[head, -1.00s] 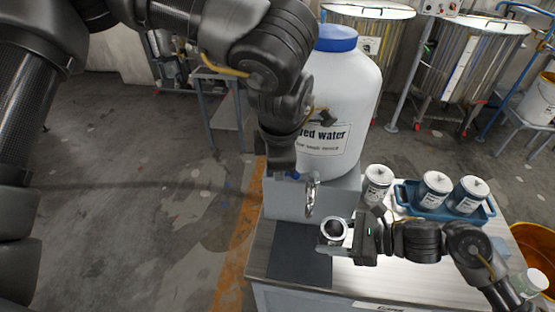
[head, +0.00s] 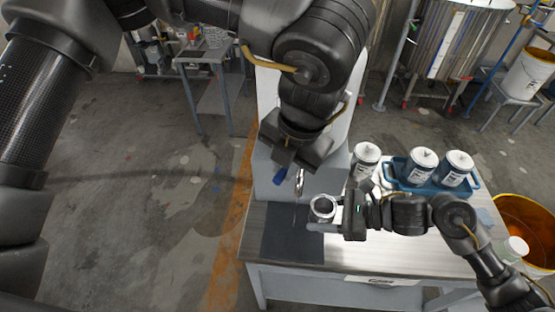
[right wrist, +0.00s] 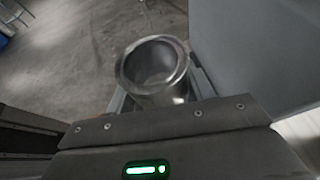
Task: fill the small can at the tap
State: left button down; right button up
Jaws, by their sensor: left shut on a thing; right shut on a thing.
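The small can (head: 322,208) is an open metal cylinder. My right gripper (head: 326,226) is shut on it and holds it upright at the front right of the tap (head: 299,182). In the right wrist view the can (right wrist: 153,68) shows a grey inside with no clear liquid level. My left gripper (head: 287,163) is at the tap, shut on its blue lever (head: 280,175), which partly shows below the fingers. A faint thin line shows under the spout, left of the can; I cannot tell whether it is water.
The white water container behind the tap is mostly hidden by my left arm. A dark mat (head: 291,236) lies below the tap. A blue tray (head: 405,181) with lidded cans (head: 457,168) and another lidded can (head: 363,160) stand right. An orange bucket (head: 525,225) stands beyond the table.

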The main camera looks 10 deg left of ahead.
pick_arm(q)
jog(key=shift+s+d+n, duration=0.15)
jog(key=shift+d+n, duration=0.35)
jog(key=shift+n, duration=0.4)
jog(key=c, duration=1.3)
grip_release()
jog(key=shift+c, duration=0.2)
notch_tip(320, 180, up, 12)
jog(key=d, duration=0.2)
jog(key=shift+s+d, duration=0.2)
jog(key=shift+s, duration=0.15)
jog(key=shift+f, duration=0.15)
